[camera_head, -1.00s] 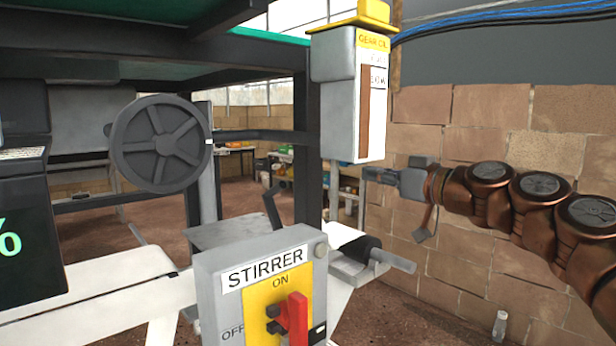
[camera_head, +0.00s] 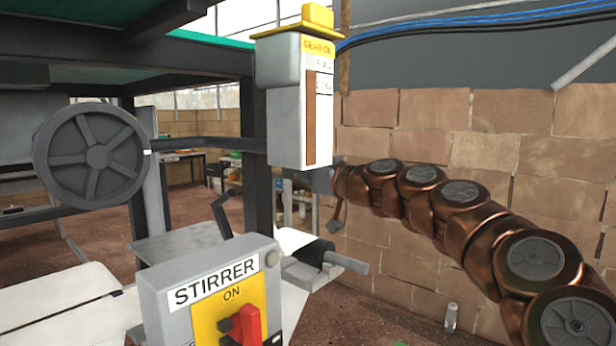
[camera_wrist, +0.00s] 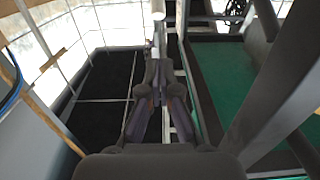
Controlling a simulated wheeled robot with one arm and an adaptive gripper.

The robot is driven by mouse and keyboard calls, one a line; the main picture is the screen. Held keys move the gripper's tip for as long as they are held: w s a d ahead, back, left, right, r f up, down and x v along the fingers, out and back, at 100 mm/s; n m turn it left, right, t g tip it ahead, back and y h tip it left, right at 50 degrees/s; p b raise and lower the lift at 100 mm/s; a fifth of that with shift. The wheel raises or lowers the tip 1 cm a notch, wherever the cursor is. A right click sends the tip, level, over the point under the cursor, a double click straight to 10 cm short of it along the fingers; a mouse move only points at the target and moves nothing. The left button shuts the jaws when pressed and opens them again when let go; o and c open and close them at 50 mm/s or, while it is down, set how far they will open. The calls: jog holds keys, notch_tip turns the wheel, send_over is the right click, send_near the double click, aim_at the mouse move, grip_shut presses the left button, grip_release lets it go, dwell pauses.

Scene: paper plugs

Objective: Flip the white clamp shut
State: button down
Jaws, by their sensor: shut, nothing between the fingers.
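I cannot make out the white clamp in either view. My gripper (camera_wrist: 157,68) is shut and empty in the wrist view, its dark fingers together in the middle. A pale rod or post (camera_wrist: 158,12) runs upward beyond the fingertips; I cannot tell whether it belongs to the clamp. In the head view, my copper-coloured arm reaches in from the right, and its end is largely hidden behind the lower edge of the gear oil box (camera_head: 303,120).
A grey stirrer switch box (camera_head: 165,290) with a red handle (camera_head: 247,325) stands in front. A spoked handwheel (camera_head: 92,155) is at left. A block wall (camera_head: 400,120) runs behind my arm. The wrist view shows a green panel (camera_wrist: 220,80) and a window frame (camera_wrist: 55,55).

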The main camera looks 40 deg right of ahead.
jog(key=w+f, duration=0.3)
jog(key=w, duration=0.2)
jog(key=shift+w+a, duration=0.2)
jog(key=shift+a, duration=0.2)
jog(key=shift+r, duration=0.1)
